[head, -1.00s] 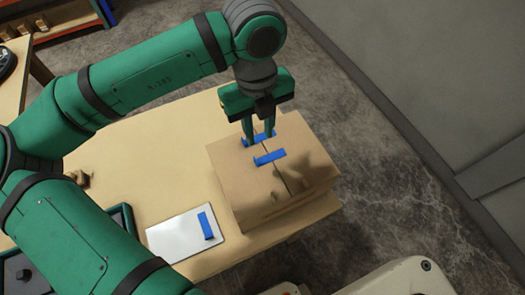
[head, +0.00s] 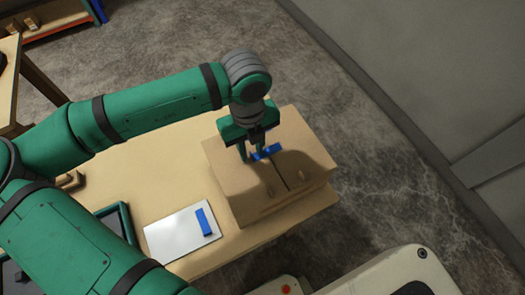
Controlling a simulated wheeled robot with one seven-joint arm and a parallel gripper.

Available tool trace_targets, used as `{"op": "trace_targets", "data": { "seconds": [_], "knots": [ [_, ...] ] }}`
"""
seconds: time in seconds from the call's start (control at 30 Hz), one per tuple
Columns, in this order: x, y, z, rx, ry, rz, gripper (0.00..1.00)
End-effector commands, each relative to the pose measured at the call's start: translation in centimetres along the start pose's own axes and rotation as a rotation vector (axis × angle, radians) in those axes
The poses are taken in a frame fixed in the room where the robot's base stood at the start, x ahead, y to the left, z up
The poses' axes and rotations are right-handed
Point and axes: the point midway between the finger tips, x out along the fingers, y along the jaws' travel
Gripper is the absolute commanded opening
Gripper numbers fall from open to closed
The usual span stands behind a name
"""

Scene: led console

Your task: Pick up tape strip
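A blue tape strip (head: 204,222) lies on a white plate (head: 168,236) on the table. Another blue strip (head: 270,152) lies across the dark seam on top of a cardboard box (head: 242,184). My gripper (head: 251,153) is over the box, pointing down, with its two fingers apart. In the picture its fingertips overlap the left end of the strip on the box; I cannot tell whether they touch it. The far part of the box top is hidden behind my gripper. My gripper is away from the white plate, to its upper right.
The wooden table (head: 150,170) has bare room left of the box. A dark green-edged tray (head: 118,222) lies left of the white plate, partly hidden by my arm. A pale body with a red button (head: 286,289) shows at the bottom edge.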

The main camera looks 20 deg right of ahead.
Motion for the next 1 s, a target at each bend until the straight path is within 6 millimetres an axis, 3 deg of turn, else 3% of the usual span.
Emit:
{"op": "trace_targets", "data": {
  "seconds": [0.27, 0.4, 1.0],
  "knots": [
    [0.34, -0.05, 0.01, 0.001, -0.001, 0.0, 0.27],
    [0.34, -0.19, -0.03, 0.003, -0.001, 0.0, 0.0],
    [-0.46, -0.23, -0.01, 0.003, -0.001, -0.002, 0.0]
  ]
}}
